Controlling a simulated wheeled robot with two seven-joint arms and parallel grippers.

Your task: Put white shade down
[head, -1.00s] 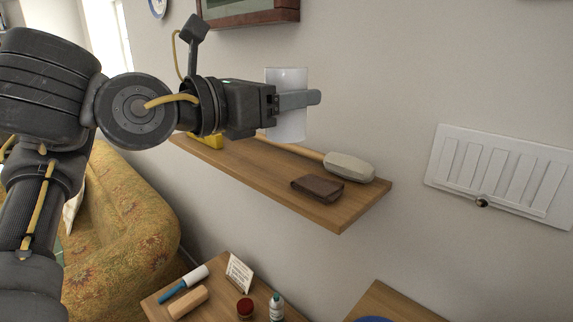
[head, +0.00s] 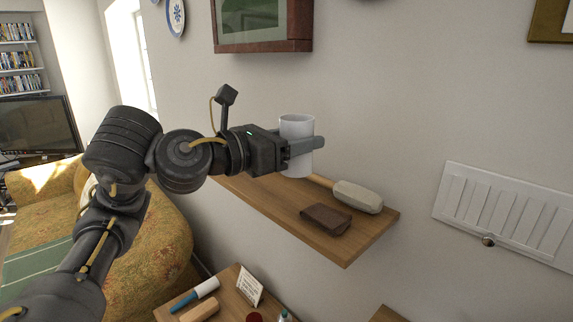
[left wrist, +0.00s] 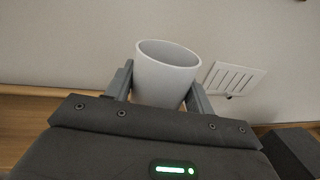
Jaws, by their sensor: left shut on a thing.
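The white shade (head: 297,128) is a plain white cylinder, open at the top, held upright. My left gripper (head: 306,146) is shut around its sides, and both fingers show against it in the left wrist view (left wrist: 163,84). In the head view, the shade appears in front of the wall, above the back part of the wooden wall shelf (head: 290,212). Whether its base touches the shelf is hard to tell; it looks held above it. The shade's lower part is hidden by the gripper in the left wrist view. My right gripper is not in view.
A brown wallet (head: 326,219) and a mallet with a pale head (head: 358,196) lie on the shelf's right part. A white vent (head: 508,213) is on the wall at right, a framed picture (head: 262,24) above. A lower table (head: 225,301) holds small items.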

